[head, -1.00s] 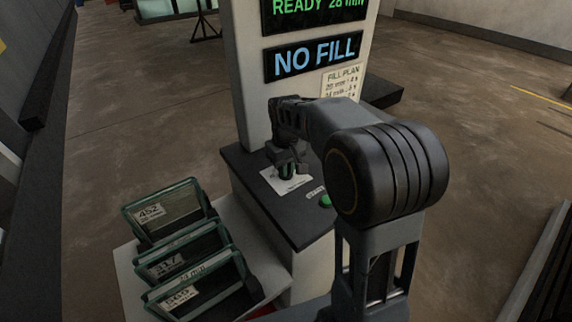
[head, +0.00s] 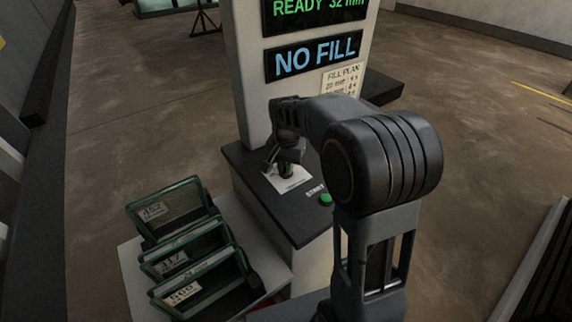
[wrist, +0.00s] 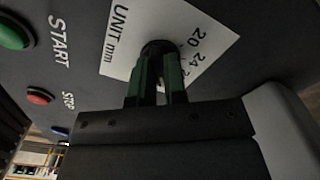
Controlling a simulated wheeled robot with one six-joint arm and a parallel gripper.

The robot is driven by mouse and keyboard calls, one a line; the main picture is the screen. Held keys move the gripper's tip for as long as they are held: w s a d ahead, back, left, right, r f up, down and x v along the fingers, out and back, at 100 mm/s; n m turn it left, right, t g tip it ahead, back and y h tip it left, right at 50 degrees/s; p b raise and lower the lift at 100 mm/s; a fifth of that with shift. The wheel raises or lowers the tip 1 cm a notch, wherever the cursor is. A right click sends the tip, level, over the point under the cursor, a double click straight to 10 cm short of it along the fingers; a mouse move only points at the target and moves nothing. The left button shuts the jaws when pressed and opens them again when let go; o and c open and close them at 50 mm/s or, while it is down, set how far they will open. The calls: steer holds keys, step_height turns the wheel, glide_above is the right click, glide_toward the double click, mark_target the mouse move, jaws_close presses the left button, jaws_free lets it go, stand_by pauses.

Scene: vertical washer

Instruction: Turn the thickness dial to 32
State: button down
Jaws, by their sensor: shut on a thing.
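The thickness dial (wrist: 160,48) is a dark knob on a white scale plate marked "UNIT mm", with 20 and 24 readable in the wrist view. My gripper (wrist: 159,75) is shut on the dial, and its green-lined fingers hide most of it. In the head view my gripper (head: 285,167) points down onto the white scale plate (head: 296,181) on the dark console top. The upper display (head: 315,8) reads "READY 32 mm" in green. The dial's pointer is hidden.
A green START button (head: 326,199) sits beside the plate; a red STOP button (wrist: 40,96) shows in the wrist view. A "NO FILL" display (head: 314,56) is on the column. Several green-framed panels (head: 168,209) stand in a rack at the left.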

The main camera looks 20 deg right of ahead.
steer(key=shift+r+m, duration=0.1)
steer(key=shift+m, duration=0.5)
steer(key=c, duration=1.2)
jaws_free()
steer(key=shift+d, duration=0.1)
steer(key=shift+o, duration=0.2)
step_height(320, 180, up, 14)
steer(key=shift+p, duration=0.4)
